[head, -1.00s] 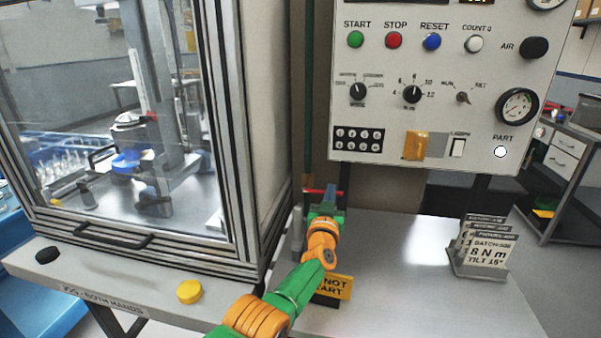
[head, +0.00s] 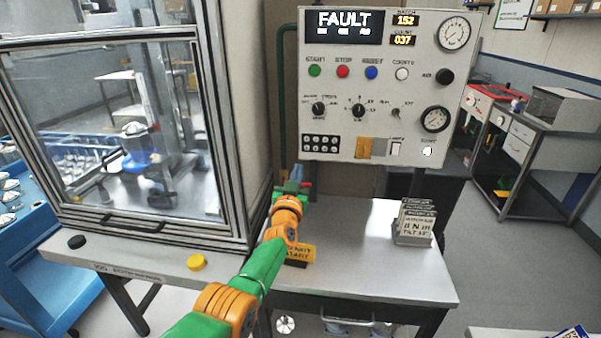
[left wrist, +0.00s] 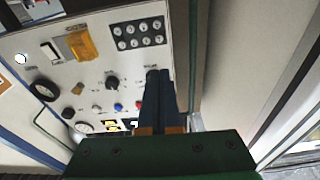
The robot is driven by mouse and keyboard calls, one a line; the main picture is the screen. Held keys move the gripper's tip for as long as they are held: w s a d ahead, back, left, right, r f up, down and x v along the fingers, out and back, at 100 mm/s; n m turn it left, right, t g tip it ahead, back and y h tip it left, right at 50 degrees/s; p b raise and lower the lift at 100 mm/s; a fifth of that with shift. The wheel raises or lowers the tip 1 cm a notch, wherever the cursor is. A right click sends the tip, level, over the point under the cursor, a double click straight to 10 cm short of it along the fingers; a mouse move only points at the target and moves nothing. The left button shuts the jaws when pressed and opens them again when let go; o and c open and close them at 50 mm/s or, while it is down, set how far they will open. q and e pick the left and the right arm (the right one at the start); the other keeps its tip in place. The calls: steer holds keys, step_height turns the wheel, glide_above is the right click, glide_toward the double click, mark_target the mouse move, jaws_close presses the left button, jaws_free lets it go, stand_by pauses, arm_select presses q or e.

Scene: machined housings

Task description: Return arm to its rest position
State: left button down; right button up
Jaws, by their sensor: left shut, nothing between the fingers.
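My left arm, green with orange joints, reaches in from the bottom of the head view. Its gripper (head: 296,174) is over the back left of the grey side table, in front of the gap between the cabinet and the control panel. The left wrist view shows its two dark fingers (left wrist: 160,92) together with nothing between them. That view shows the control panel (left wrist: 100,75) upside down beyond the fingers, and the gripper looks apart from it. My right gripper is not in view.
The control panel (head: 385,120) reads FAULT. The glass-fronted cabinet (head: 235,105) stands close on the left. A yellow sign (head: 301,253) stands on the side table (head: 350,270) beside my arm. A card holder (head: 413,225) stands at the right; the table's middle is clear.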

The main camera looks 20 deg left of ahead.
arm_select(q)
steer(key=s+d+f+m+g+h, duration=0.3)
steer(key=s+d+f+h, duration=0.15)
steer(key=s+f, duration=0.4)
steer(key=s+d+f+m+g+h, duration=0.2)
steer(key=s+d+f+g+h, duration=0.25)
steer(key=f, duration=0.65)
steer(key=s+d+f+g+y, duration=0.15)
steer(key=s+g, duration=0.25)
steer(key=s, duration=1.1)
steer(key=s+f+g+y, duration=0.2)
steer(key=s+f+g, duration=0.15)
steer(key=s, duration=1.15)
step_height(320, 180, down, 18)
steer(key=s+g+b, duration=0.2)
steer(key=b, duration=0.1)
steer(key=s+a+f+g+b, duration=0.1)
steer(key=s+f+b, duration=0.1)
steer(key=s+f, duration=1)
steer(key=shift+s+a+f, duration=0.2)
steer(key=shift+a+f, duration=0.2)
steer(key=shift+f, duration=0.4)
